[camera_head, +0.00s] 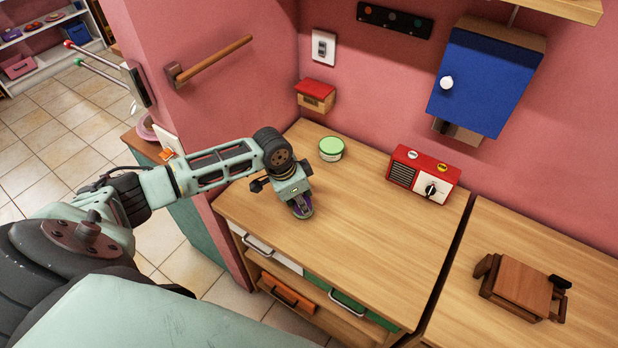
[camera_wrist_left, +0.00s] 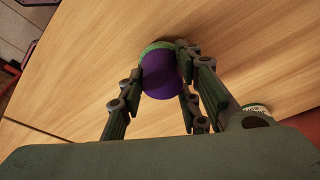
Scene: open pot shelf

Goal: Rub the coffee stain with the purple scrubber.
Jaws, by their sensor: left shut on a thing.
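My left gripper (camera_head: 301,207) is low over the wooden counter (camera_head: 375,245), left of its middle. It also shows in the left wrist view (camera_wrist_left: 163,72), with its fingers closed around the purple scrubber (camera_wrist_left: 160,82). The scrubber is rounded and purple with a green edge at its far side. I see no coffee stain in either view; the gripper and scrubber hide part of the wood. My right gripper is not in view.
A green-lidded tub (camera_head: 331,149) stands behind the gripper. A red radio (camera_head: 423,176) is at the counter's back right. A blue cabinet (camera_head: 484,80) hangs above. A wooden object (camera_head: 522,287) sits on the right counter. The counter's middle and front are clear.

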